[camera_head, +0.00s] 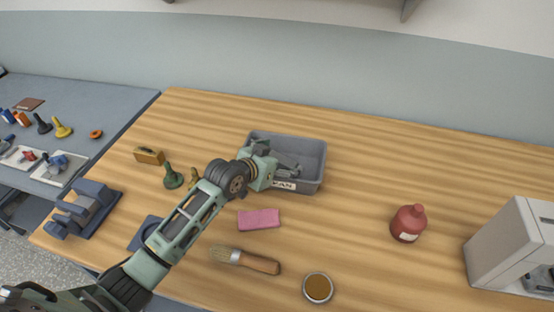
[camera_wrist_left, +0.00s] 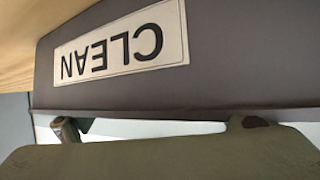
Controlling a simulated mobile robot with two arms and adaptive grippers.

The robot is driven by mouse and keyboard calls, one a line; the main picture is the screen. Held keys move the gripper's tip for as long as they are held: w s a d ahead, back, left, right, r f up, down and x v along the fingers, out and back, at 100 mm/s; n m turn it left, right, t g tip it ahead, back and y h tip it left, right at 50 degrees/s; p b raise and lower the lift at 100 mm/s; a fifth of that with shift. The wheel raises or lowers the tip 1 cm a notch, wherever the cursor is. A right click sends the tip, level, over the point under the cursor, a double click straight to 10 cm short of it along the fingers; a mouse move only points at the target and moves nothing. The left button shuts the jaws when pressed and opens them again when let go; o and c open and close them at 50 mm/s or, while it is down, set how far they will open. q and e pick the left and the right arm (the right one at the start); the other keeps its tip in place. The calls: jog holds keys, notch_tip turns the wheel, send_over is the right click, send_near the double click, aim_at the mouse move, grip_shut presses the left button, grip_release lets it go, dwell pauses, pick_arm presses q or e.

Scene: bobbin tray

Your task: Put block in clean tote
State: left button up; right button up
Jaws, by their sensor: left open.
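The clean tote (camera_head: 315,164) is a grey open bin at the middle of the wooden table. My left gripper (camera_head: 289,168) is over the tote's opening, with its fingers at or inside it; their depth is hard to tell. The gripper is open, and I see nothing held in it. In the left wrist view, the tote's wall (camera_wrist_left: 225,75) with its upside-down CLEAN label fills the top, close to a dark green part at the bottom. A brass-yellow block (camera_head: 149,156) lies on the table left of the tote. The gripper and wrist hide part of the tote's inside.
A pink sponge (camera_head: 259,219), a brush (camera_head: 246,261) and a round tin (camera_head: 317,288) lie in front of the tote. A green bobbin-like piece (camera_head: 172,178) stands left of my arm. A red bottle (camera_head: 408,223) and a white machine (camera_head: 510,245) stand right. The back right table is clear.

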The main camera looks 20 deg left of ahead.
pick_arm(q)
jog(key=shift+r, duration=0.5)
jog(key=b+v, duration=0.1)
jog(key=v, duration=1.1)
jog(key=shift+r, duration=0.25)
jog(key=shift+w+a, duration=0.1)
